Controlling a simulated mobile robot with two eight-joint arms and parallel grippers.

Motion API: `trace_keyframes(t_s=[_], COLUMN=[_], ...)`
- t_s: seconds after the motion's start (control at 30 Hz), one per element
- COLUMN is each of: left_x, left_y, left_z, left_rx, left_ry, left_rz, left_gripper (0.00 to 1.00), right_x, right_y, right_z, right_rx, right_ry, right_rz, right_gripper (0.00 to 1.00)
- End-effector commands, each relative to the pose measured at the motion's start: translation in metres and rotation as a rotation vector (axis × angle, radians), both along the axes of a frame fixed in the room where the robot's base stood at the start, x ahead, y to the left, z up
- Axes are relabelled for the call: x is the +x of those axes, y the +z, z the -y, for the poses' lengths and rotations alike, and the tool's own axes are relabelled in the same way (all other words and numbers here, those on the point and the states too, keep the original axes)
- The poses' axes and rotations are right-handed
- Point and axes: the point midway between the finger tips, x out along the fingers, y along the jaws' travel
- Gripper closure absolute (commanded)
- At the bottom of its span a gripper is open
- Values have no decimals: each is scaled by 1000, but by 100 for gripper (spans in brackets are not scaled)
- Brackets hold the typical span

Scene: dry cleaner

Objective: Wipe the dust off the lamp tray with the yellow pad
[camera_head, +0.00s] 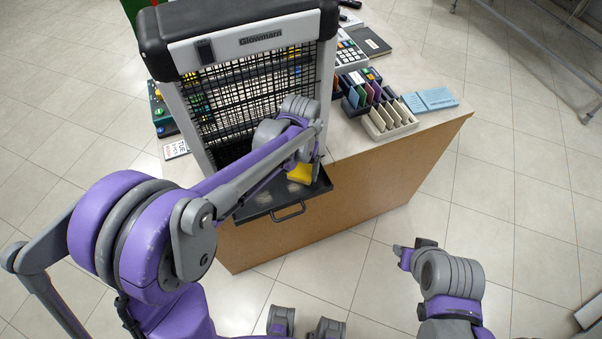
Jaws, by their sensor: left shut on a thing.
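The lamp tray (318,186) is a dark tray with a front handle, sticking out from the bottom of the lamp (240,75). Pale dust patches (265,198) show on its surface, with another beside the pad. My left arm reaches across from the left and covers part of the tray. My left gripper (306,164) is shut on the yellow pad (299,175), which is over the right part of the tray. I cannot tell whether the pad touches the tray. My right gripper (408,252) is over the floor at the lower right, away from the tray; its fingers are unclear.
The lamp stands on a counter (350,138) with a brown front. To its right are a beige slotted holder (389,121), blue pads (430,99), a calculator (347,52) and a dark notebook (370,41).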

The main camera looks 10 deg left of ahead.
Motion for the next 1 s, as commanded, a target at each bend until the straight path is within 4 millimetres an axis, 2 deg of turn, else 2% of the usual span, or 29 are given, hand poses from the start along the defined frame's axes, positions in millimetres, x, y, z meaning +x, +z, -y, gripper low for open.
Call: trace_keyframes(t_s=[0.03,0.33,1.0], left_x=[2,8,8], left_y=[8,31,32], left_z=[0,-2,-2], left_rx=[0,0,0], left_ry=[0,1,0], left_rz=[2,2,0], left_gripper=[77,77,77], right_x=[2,7,7], right_y=[6,22,22], right_z=[0,0,0], right_rx=[0,0,0], right_ry=[0,0,0], right_rz=[4,14,14], right_gripper=[58,58,58])
